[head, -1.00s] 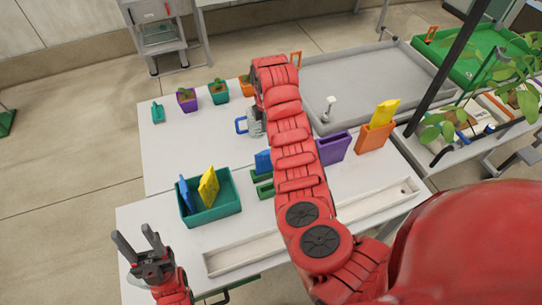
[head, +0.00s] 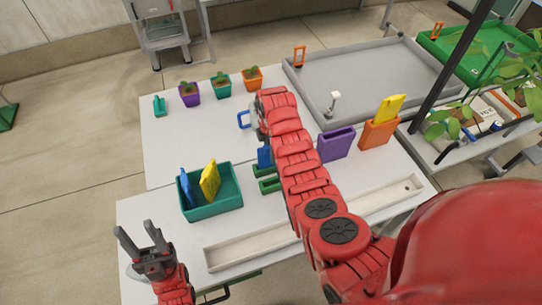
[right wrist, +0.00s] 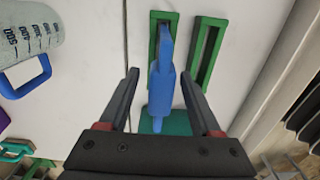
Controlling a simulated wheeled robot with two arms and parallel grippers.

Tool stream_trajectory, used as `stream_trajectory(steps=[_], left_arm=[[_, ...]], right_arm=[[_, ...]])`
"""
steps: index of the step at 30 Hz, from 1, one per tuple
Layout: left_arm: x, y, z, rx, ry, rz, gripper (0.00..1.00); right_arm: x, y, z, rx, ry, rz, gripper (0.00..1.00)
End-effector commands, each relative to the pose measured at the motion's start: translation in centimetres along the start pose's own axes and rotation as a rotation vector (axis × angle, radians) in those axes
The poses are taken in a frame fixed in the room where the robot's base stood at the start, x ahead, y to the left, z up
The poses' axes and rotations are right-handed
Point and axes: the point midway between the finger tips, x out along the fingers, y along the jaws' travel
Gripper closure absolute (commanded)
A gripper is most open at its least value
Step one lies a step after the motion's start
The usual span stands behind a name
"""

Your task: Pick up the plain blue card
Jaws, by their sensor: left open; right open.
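A blue card (head: 264,157) stands upright in the far one of two green slotted holders (head: 267,186) on the white table. In the right wrist view the blue card (right wrist: 160,90) shows nearly edge-on. My right gripper (right wrist: 160,73) is open, with a finger on each side of the card and gaps visible; in the head view my right arm hides it. Another blue card (head: 186,187) stands in a teal bin (head: 217,207) beside a yellow card (head: 210,179). I cannot tell whether either blue card carries markings. My left gripper (head: 138,230) is open and empty at the table's left front.
A clear measuring jug (right wrist: 25,40) with a blue handle stands near the holders. A purple holder (head: 336,144) and an orange holder (head: 378,134) with a yellow card stand to the right. A long white trough (head: 250,247) lies along the front edge.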

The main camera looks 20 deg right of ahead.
Motion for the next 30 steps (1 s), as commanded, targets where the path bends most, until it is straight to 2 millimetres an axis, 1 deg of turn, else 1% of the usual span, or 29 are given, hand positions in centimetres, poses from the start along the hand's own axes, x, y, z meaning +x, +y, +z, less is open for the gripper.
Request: stream_trajectory(steps=[1,2,8,10,15,19,26,27,29,30], left_arm=[[0.8,0.0,-0.1,0.0,0.0,0.0,0.5],[1.0,-0.1,-0.2,0.0,0.0,0.0,0.5],[1.7,-0.1,-0.3,0.0,0.0,0.0,0.5],[1.3,-0.1,-0.2,0.0,0.0,0.0,0.5],[1.0,-0.1,-0.2,0.0,0.0,0.0,0.5],[1.0,-0.1,-0.2,0.0,0.0,0.0,0.5],[1.0,-0.1,-0.2,0.0,0.0,0.0,0.5],[1.0,-0.1,-0.2,0.0,0.0,0.0,0.5],[1.0,-0.1,-0.2,0.0,0.0,0.0,0.5],[1.0,-0.1,-0.2,0.0,0.0,0.0,0.5]], right_arm=[[0.1,-0.2,-0.2,-0.001,0.001,-0.008,0.35],[0.3,-0.2,-0.2,-0.001,0.001,-0.01,0.35],[2.0,-0.2,-0.4,0.0,0.001,-0.009,0.35],[2.9,0.0,-0.3,0.002,0.001,-0.006,0.35],[4.0,0.0,-0.3,0.002,0.0,-0.003,0.35],[4.5,-0.2,-0.3,0.0,-0.001,-0.007,0.35],[4.5,-0.1,-0.3,-0.001,-0.001,-0.005,0.35],[4.5,-0.1,-0.3,-0.001,-0.001,-0.005,0.37],[4.5,-0.1,-0.3,-0.001,-0.001,-0.004,0.48],[4.5,-0.1,-0.3,-0.001,-0.001,-0.004,0.55]])
